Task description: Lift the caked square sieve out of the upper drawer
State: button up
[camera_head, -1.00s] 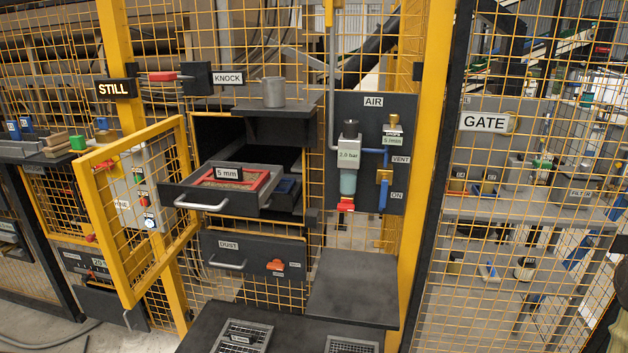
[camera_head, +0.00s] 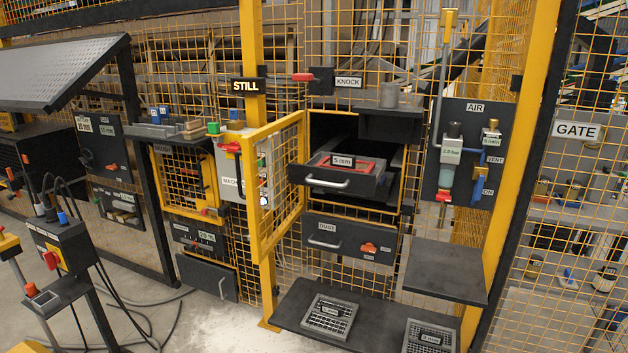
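The upper drawer (camera_head: 364,189) is pulled open from the dark cabinet behind the yellow mesh fence. The drawer's pale bar handle (camera_head: 327,183) faces me. My gripper is not in view.
The yellow mesh door (camera_head: 277,190) stands open left of the drawer. Below are the closed dust drawer (camera_head: 347,240), a dark shelf (camera_head: 446,270) and a low bench with two grey sieves (camera_head: 329,315) (camera_head: 428,337). A control stand (camera_head: 65,262) with cables is at left.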

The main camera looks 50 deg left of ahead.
aim_at(349, 163)
jog(key=z, duration=0.25)
jog(key=k, duration=0.45)
jog(key=u, duration=2.25)
